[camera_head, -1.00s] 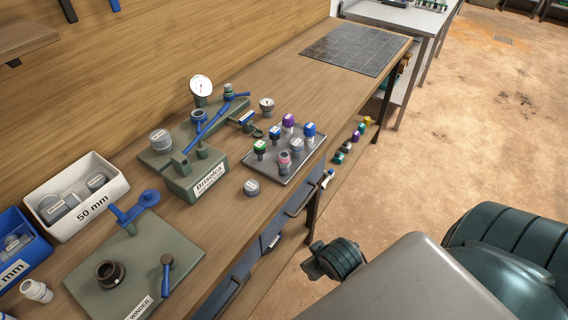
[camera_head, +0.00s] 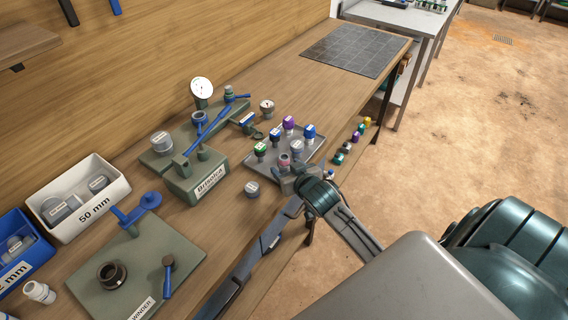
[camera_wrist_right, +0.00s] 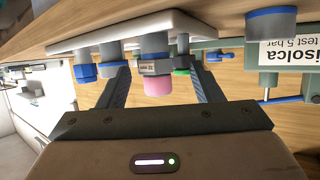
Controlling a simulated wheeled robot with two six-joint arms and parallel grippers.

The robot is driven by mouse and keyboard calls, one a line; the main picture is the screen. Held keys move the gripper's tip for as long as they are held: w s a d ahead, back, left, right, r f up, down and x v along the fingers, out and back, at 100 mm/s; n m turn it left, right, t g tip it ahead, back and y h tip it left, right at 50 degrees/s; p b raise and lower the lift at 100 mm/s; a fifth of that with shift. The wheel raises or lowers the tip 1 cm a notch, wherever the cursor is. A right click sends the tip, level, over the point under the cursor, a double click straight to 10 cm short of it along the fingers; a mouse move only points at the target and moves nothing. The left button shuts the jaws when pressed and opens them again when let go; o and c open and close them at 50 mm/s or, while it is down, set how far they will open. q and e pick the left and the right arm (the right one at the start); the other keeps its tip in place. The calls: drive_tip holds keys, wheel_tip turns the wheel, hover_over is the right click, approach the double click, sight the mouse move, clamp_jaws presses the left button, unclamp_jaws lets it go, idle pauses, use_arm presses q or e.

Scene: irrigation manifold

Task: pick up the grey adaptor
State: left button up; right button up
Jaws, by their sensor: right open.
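Small fittings with coloured caps stand on a grey tray (camera_head: 268,165). A grey fitting (camera_head: 297,147), which looks like the grey adaptor, stands among them, beside a pink and grey fitting (camera_head: 284,160). My right gripper (camera_head: 288,181) is at the tray's near edge, close to the pink fitting, and hides part of the tray. In the right wrist view my right gripper (camera_wrist_right: 160,88) is open and empty, and the pink fitting (camera_wrist_right: 157,86) shows between its fingers. I cannot tell which fitting there is the grey one. My left gripper is not in view.
A green test bench (camera_head: 193,184) with a gauge and blue levers stands left of the tray. Green, blue and purple-capped fittings crowd the tray. The far table by the dark mat (camera_head: 355,50) is clear.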

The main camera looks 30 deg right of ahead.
sight(281, 161)
drive_tip(key=shift+w+f, duration=0.15)
drive_tip(key=shift+w, duration=0.2)
drive_tip(key=shift+w+d+f+p, duration=0.1)
drive_tip(key=shift+w+d+p, duration=0.1)
drive_tip(key=shift+w+p, duration=0.3)
drive_tip(key=p+x, duration=0.1)
drive_tip(key=x, duration=0.2)
drive_tip(key=shift+d+f, duration=0.15)
drive_tip(key=shift+w+f, duration=0.25)
drive_tip(key=shift+w, duration=0.2)
drive_tip(key=c, duration=1.1)
drive_tip(key=shift+c, duration=0.2)
